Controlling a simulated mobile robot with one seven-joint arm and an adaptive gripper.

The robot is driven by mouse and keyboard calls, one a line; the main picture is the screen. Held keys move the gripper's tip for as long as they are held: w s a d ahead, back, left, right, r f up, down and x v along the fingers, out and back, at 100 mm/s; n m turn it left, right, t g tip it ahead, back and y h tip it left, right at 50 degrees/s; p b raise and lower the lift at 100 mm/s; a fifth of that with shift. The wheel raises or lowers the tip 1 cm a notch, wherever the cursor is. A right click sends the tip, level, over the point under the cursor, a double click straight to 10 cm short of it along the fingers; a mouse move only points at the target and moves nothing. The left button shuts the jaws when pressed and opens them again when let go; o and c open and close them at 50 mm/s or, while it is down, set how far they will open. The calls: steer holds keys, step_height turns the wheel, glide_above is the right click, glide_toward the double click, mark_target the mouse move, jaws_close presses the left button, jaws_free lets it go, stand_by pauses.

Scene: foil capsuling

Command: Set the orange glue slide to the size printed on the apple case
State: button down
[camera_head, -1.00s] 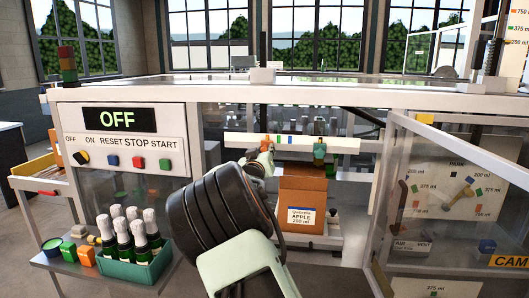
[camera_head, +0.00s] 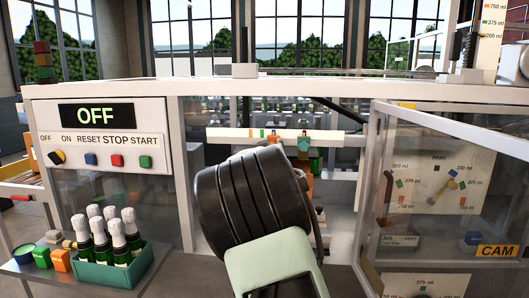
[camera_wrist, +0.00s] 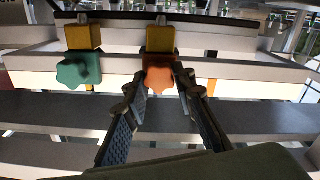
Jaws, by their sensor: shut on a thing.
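The orange glue slide (camera_wrist: 159,82) has a star-shaped knob under a yellow block and shows in the wrist view. My gripper (camera_wrist: 160,87) has its fingertips on both sides of this knob and is shut on it. A green slide (camera_wrist: 78,70) with a similar knob sits to its left; it also shows on the white rail in the head view (camera_head: 304,144). The rail (camera_head: 228,133) carries small coloured marks. The apple case is mostly hidden behind my arm in the head view; only an orange strip (camera_head: 308,186) shows, and its label is covered.
The control panel (camera_head: 105,140) reads OFF. A green crate (camera_head: 120,278) of foil-topped bottles stands on a side shelf at left. An open clear door (camera_head: 440,250) with a CAM plate stands at right. The machine's white top beam (camera_head: 200,88) runs above the rail.

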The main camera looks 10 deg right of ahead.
steer(key=shift+d, duration=0.1)
steer(key=c, duration=1.6)
jaws_free()
steer(key=shift+s, duration=0.1)
steer(key=v, duration=1.2)
